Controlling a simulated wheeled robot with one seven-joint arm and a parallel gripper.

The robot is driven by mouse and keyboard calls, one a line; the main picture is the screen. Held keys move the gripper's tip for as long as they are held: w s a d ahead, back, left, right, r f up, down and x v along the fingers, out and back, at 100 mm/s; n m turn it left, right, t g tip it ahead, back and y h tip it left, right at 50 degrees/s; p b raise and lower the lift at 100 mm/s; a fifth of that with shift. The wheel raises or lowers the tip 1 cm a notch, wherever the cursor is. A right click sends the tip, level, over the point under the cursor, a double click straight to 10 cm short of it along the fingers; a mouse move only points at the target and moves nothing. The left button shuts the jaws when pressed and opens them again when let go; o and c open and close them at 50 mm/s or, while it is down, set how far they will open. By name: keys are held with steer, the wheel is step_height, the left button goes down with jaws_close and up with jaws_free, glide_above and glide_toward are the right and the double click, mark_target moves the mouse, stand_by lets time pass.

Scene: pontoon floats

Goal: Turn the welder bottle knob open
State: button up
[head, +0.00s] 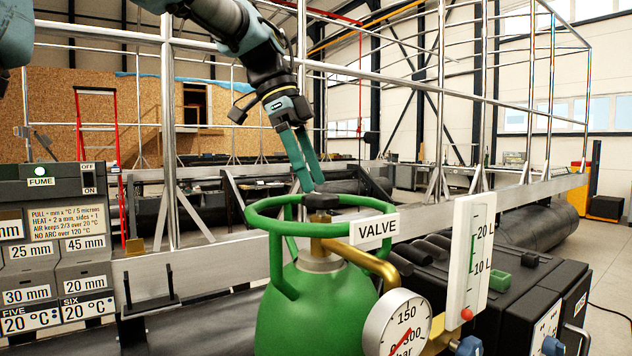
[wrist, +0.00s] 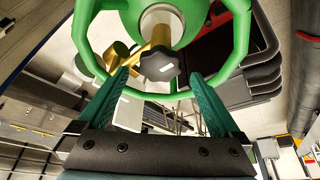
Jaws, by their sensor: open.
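The green welder bottle (head: 312,315) stands upright in front, with a green ring guard (head: 262,222) around its top. Its dark knob (head: 320,202) sits on a brass valve stem inside the guard, beside a white VALVE label (head: 374,229). The knob also shows in the wrist view (wrist: 158,66), with a small white mark on it. My gripper (head: 313,190) is open, fingers pointing down close to the knob. In the wrist view its green fingers (wrist: 157,80) are spread and empty, one on either side of the knob; I cannot tell whether they touch it.
A round pressure gauge (head: 397,325) and a flow tube (head: 470,255) with a red ball stand right of the bottle. A labelled FUME panel (head: 45,240) is at left. Metal railings (head: 168,130) stand behind. A brass pipe (head: 360,262) bends from the valve.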

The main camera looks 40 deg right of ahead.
mark_target(321, 205)
steer(key=shift+x, duration=1.4)
steer(key=shift+c, duration=0.2)
steer(key=c, duration=1.3)
